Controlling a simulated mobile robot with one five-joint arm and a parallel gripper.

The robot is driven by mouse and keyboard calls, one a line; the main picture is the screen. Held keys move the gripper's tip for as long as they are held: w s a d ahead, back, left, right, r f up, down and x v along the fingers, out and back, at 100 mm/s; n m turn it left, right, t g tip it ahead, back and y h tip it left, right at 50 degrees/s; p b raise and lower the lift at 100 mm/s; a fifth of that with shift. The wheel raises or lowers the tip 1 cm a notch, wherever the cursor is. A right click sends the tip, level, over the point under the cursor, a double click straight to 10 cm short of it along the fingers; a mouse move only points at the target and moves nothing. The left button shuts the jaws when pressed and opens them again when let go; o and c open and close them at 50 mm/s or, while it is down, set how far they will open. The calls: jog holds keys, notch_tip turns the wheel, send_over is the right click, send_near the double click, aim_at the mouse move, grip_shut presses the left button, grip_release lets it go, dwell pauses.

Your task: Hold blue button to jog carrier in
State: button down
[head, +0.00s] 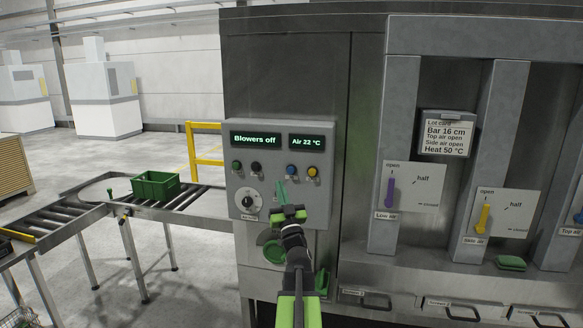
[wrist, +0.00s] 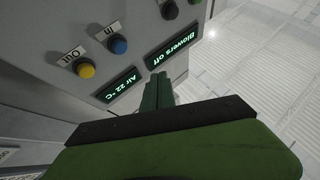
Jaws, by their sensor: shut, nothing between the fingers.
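The blue button (head: 291,170) is on the front of the grey control panel (head: 262,207), left of a yellow button (head: 312,171). In the wrist view the blue button (wrist: 118,45) is labelled "In" and the yellow button (wrist: 85,69) "Out"; neither is covered. My gripper (head: 281,187) is shut and empty, pointing at the panel just below and left of the blue button in the head view. In the wrist view its green fingertips (wrist: 158,78) show apart from the button. I cannot tell their distance from the panel. I cannot identify the carrier.
Displays read "Blowers off" (head: 255,140) and "Air 22 °C" (head: 307,142). A green button (head: 236,167), a black button (head: 256,168) and a dial (head: 248,201) share the panel. A green crate (head: 155,185) is on the roller conveyor (head: 193,199) at left. Colored levers stand right.

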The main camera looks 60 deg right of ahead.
aim_at(291, 171)
jog(key=shift+s+r+t, duration=0.3)
jog(key=shift+s+r, duration=0.1)
jog(key=shift+s, duration=0.05)
jog(key=shift+w+d, duration=0.1)
jog(key=shift+d, duration=0.05)
jog(key=shift+w+d, duration=0.45)
jog(key=shift+d, duration=0.9)
jog(key=shift+w+d, duration=0.4)
jog(key=shift+d, duration=1)
jog(key=shift+w+d, duration=0.45)
jog(key=shift+d, duration=0.9)
jog(key=shift+w+d, duration=0.1)
jog(key=shift+d, duration=0.3)
